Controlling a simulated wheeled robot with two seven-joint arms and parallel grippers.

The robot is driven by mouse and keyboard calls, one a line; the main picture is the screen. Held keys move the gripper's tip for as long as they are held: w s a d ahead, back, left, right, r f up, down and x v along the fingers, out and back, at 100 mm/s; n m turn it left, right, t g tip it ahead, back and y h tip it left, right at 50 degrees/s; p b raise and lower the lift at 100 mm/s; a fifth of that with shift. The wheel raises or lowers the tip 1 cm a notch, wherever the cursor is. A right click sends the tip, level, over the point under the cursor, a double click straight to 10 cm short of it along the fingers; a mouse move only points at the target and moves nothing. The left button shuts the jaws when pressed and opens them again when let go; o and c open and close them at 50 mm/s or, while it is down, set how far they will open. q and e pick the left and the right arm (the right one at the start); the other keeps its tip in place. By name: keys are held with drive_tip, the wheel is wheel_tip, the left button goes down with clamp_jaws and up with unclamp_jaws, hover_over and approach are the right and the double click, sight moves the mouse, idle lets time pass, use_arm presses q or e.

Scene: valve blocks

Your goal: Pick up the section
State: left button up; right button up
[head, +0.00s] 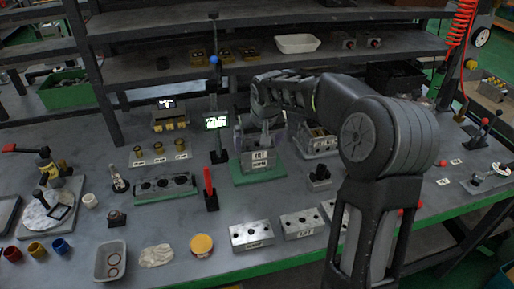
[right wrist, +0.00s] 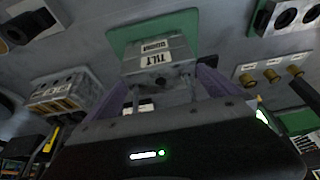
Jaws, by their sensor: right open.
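A grey metal section (head: 259,158) with a white label stands on a green base near the middle of the bench. In the right wrist view the section (right wrist: 165,72) is labelled TILT, and two thin rods stand out from it. My right gripper (head: 261,136) is open over the section, coming from above and behind it. In the right wrist view the purplish fingers of the right gripper (right wrist: 160,88) show on either side of the section; whether they touch it, I cannot tell. My left gripper is in no view.
Several grey blocks (head: 251,235) line the front edge. A green rack (head: 163,190) and a brass-fitting plate (head: 160,155) lie left of the section, with a red-handled stand (head: 210,190) in front. Another ported block (head: 316,142) is close on the right. Shelves (head: 160,66) rise behind.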

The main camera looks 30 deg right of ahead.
drive_tip(key=shift+w+d+f, duration=0.1)
drive_tip(key=shift+w+f, duration=0.15)
drive_tip(key=shift+f, duration=0.35)
drive_tip(key=shift+c, duration=0.2)
drive_tip(key=c, duration=1.5)
